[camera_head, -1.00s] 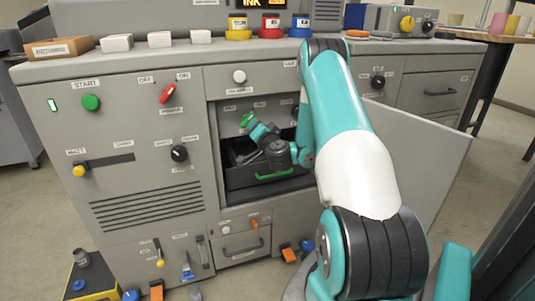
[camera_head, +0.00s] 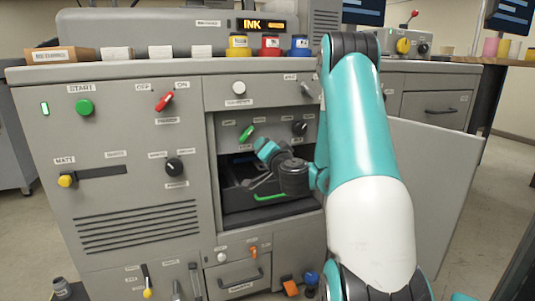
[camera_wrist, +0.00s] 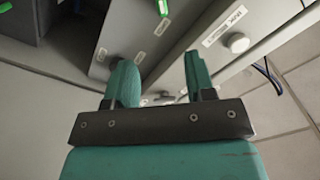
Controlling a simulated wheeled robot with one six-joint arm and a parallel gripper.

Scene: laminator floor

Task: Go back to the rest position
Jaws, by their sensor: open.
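My gripper (camera_wrist: 160,75) is open in the wrist view, its two teal fingers apart with nothing held between them. Grey panels and a round knob (camera_wrist: 238,42) with a label show beyond the fingers. In the head view my arm reaches down to the open bay of the grey machine (camera_head: 130,215), and its wrist end is in front of the bay. The fingertips are too small to make out there.
A black drawer (camera_head: 235,203) with a green handle sits in the bay. An open door panel (camera_head: 430,185) stands right of my arm. Ink pots, including a red one (camera_head: 270,45), and a brown box (camera_head: 60,56) stand on the machine top. Floor shows at the far right.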

